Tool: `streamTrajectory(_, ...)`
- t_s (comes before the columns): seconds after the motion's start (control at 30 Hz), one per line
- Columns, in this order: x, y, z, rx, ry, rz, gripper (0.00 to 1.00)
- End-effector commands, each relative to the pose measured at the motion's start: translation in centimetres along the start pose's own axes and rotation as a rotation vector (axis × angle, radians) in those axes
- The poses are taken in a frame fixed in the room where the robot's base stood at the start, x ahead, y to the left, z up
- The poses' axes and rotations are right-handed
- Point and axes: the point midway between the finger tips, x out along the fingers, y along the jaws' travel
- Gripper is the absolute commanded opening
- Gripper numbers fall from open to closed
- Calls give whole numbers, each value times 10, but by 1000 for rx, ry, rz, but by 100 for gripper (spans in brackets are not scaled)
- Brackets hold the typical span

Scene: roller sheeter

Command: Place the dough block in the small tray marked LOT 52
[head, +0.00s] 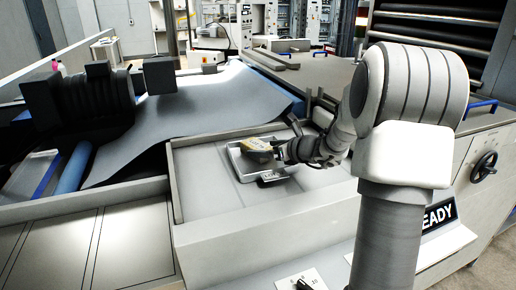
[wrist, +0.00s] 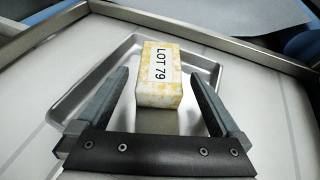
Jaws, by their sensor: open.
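A pale yellow, speckled block (wrist: 158,92) with a white label reading LOT 79 sits in a shallow metal tray (wrist: 85,98) in the wrist view. The block also shows in the head view (head: 256,146), in the tray (head: 236,166) on the machine's light flat panel. My gripper (wrist: 160,76) is open, with one finger on each side of the block.
A raised metal rim (wrist: 225,46) runs behind the tray. A grey sheet (head: 190,100) slopes beyond the panel, with dark rollers (head: 90,103) at the left. The panel (head: 205,200) is clear left of and in front of the tray.

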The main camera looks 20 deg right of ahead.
Motion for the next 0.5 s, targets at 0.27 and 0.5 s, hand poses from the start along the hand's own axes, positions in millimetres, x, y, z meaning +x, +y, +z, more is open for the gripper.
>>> streamTrajectory(0.27,-57,0,0,-1,1,-2,100)
streamTrajectory(0.5,-76,0,0,-1,1,0,100)
